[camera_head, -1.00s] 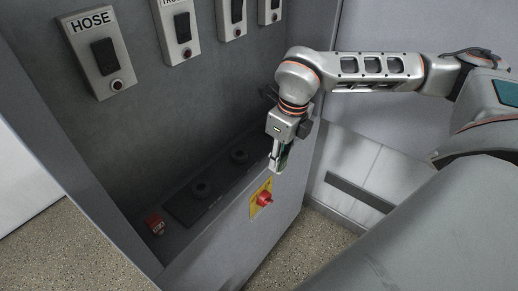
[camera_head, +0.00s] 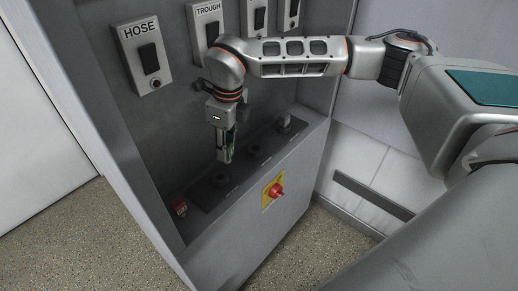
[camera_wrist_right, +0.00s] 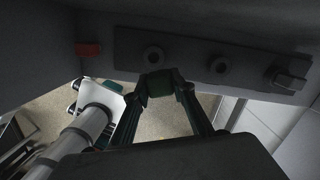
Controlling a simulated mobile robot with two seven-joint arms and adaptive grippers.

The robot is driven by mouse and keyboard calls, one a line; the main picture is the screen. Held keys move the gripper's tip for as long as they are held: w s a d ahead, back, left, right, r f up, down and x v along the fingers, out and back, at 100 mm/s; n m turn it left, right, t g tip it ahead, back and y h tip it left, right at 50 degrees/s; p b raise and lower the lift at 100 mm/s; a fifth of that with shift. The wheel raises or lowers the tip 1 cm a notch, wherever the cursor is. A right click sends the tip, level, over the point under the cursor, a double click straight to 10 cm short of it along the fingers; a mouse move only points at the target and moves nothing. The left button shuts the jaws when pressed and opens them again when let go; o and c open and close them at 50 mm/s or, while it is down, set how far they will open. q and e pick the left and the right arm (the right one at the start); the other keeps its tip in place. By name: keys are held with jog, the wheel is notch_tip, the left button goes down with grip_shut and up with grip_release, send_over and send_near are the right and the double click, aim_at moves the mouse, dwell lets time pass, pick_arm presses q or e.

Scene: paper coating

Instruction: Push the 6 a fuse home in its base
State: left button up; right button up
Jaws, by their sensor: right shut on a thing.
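My right gripper (camera_head: 226,157) points down over the fuse ledge. It is shut on a small dark green fuse (camera_wrist_right: 160,84), seen between the fingertips in the wrist view; its rating cannot be read. A dark strip carries round bases: the left one (camera_head: 220,179) lies just below the gripper, and the middle one (camera_head: 254,150) is to the right. Both look empty, and the wrist view shows the left base (camera_wrist_right: 154,57) and middle base (camera_wrist_right: 220,65) just beyond the fingertips. The held fuse appears apart from the left base. My left gripper is not in view.
A block-like piece (camera_head: 285,124) sits at the strip's right end. A red block (camera_head: 179,206) lies left of the strip. A red emergency button (camera_head: 276,191) is on the cabinet front. Switch boxes, including HOSE (camera_head: 143,55) and TROUGH (camera_head: 208,25), hang on the back wall.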

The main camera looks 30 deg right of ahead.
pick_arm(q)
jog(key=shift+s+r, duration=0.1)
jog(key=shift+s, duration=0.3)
pick_arm(e)
jog(key=a, duration=0.1)
jog(key=w+a, duration=0.1)
jog(key=shift+a+r, duration=0.35)
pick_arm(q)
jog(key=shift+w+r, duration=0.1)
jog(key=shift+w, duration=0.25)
